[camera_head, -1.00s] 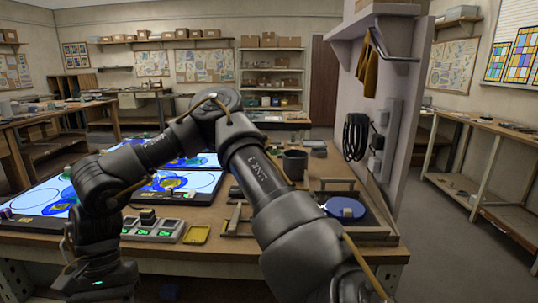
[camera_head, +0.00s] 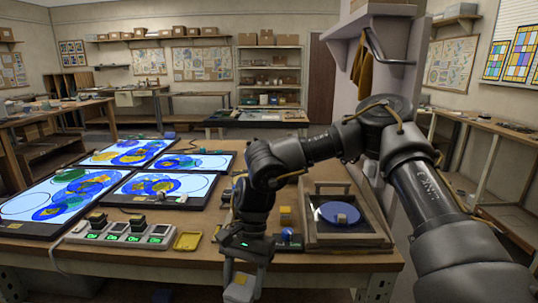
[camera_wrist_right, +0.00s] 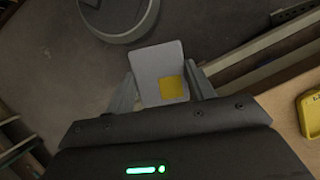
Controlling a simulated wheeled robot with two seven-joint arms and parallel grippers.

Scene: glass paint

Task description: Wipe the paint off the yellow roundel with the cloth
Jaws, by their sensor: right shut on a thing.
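My right gripper (camera_head: 241,283) hangs in front of the table's near edge, pointing down. It is shut on a light grey flat piece with a yellow square (camera_wrist_right: 160,75), seen between the fingers in the right wrist view; I cannot tell whether this is the cloth. A mustard cloth (camera_head: 363,68) hangs from a hook on the wall panel at right. Yellow patches show among blue rounds on the lit panels (camera_head: 32,203) at left; I cannot tell which is the yellow roundel. My left gripper is not in view.
A grey unit with green displays (camera_head: 117,236) and a yellow dish (camera_head: 187,241) stand near the table's front. A framed tray (camera_head: 345,238) holding a blue disc (camera_head: 338,214) is at right. The floor (camera_wrist_right: 50,60) lies below the gripper.

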